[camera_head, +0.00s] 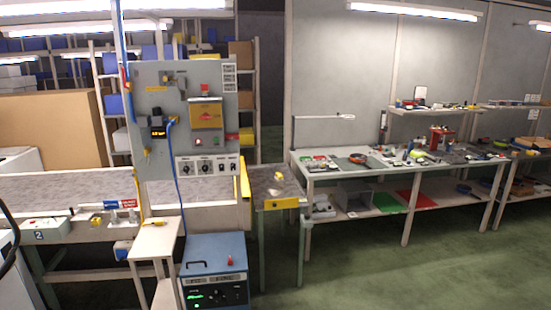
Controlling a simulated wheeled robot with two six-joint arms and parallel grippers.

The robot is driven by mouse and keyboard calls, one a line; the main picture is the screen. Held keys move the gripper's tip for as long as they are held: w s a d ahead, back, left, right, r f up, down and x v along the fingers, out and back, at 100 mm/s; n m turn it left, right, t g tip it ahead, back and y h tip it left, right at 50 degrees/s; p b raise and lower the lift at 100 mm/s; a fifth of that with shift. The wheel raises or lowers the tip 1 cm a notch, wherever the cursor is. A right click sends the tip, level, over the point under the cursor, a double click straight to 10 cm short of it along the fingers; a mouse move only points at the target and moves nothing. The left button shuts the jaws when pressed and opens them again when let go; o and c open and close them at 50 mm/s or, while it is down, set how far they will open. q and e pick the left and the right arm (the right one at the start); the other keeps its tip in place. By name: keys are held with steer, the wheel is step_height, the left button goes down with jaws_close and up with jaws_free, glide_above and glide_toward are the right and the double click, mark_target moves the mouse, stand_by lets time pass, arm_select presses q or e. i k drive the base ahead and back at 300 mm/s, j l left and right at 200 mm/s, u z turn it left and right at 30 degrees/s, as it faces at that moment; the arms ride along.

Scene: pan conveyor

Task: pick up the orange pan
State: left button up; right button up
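A small orange-red round item (358,158), which looks like a pan, lies on the top of the long workbench (330,173) right of the middle. It is far off and too small for me to make out its handle. Neither of my grippers is in view.
A conveyor (60,188) with a grey control panel (185,110) stands at the left. A blue machine box (215,270) and a small white stand (155,240) are in front of it. Several tools and parts clutter the workbench. The green floor (400,280) at the front right is clear.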

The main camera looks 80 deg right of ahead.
mark_target(356, 157)
steer(key=z, duration=3.45)
